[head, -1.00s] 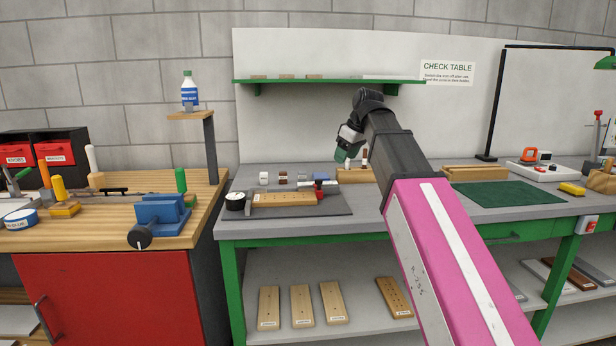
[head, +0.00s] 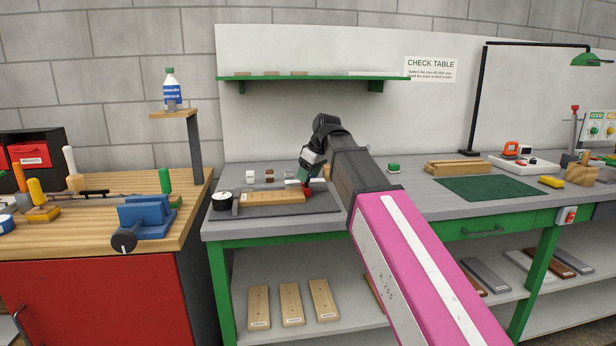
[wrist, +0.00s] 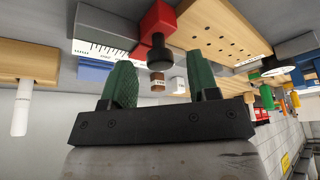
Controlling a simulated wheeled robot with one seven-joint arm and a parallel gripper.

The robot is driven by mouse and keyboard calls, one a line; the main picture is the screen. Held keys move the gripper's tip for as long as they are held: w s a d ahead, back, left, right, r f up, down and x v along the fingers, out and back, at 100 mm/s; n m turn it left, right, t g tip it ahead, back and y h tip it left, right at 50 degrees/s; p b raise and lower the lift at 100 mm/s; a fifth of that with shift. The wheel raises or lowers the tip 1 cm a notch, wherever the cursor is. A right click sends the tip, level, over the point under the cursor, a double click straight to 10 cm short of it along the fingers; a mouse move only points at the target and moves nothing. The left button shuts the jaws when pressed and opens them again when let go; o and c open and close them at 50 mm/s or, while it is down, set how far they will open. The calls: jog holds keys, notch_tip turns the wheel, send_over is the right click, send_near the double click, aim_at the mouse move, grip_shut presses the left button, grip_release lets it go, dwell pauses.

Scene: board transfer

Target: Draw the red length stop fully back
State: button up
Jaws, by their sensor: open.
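The red length stop (wrist: 157,22), a red block with a black knob (wrist: 160,52), shows at the top of the wrist view. In the head view a little of the stop (head: 306,191) shows at the right end of a drilled wooden board (head: 270,197), partly hidden by my gripper (head: 306,176). In the wrist view my gripper (wrist: 161,62) is open and empty, its green fingers on either side of the knob in the picture. I cannot tell whether they touch it. The board (wrist: 222,35) lies beside the stop, and a white scale (wrist: 98,48) on its other side.
A round dial (head: 222,200) stands at the board's left end. Small blocks (head: 269,176) stand behind the board. The bench front there is clear.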

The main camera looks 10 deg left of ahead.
jog(key=shift+w+a+f, duration=0.1)
jog(key=shift+a+f, duration=0.05)
jog(key=shift+f, duration=0.3)
grip_shut()
jog(key=shift+w+d, duration=0.3)
jog(key=shift+d, duration=0.65)
jog(key=shift+w+d, duration=0.25)
jog(key=shift+d, duration=0.75)
jog(key=shift+w+d, duration=0.3)
jog(key=shift+d, duration=0.65)
grip_release()
jog(key=v, duration=1.1)
